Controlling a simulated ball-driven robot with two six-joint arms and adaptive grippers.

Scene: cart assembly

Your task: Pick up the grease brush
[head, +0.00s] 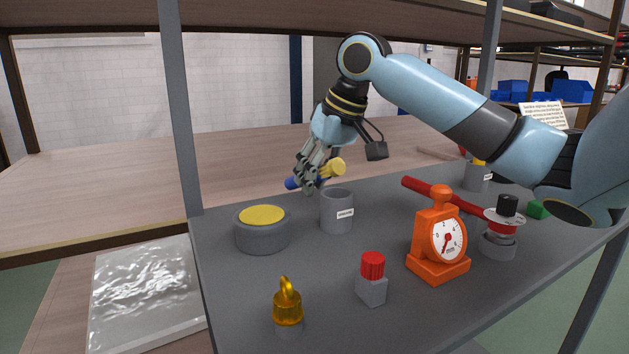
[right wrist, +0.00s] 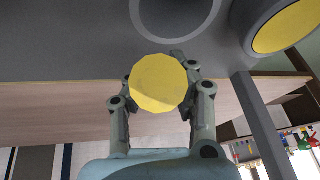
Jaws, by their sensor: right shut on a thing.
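The grease brush (head: 331,168), with a yellow round end and a blue part (head: 293,183), lies across the fingers of my right gripper (head: 311,180). It is held sideways in the air, just above and left of the grey cup (head: 337,213) with a white label. In the right wrist view the brush's yellow end (right wrist: 158,83) faces the camera between the two fingers of my right gripper (right wrist: 160,90), which is shut on it. The fingers hide its middle. My left gripper is not in view.
On the grey cart top (head: 230,285) stand a yellow-topped grey tub (head: 262,236), a gold ringed piece (head: 288,308), a red-capped block (head: 372,280), an orange gauge (head: 437,245) and a red bar (head: 430,188). A cart post (head: 178,110) rises at left. The front left top is clear.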

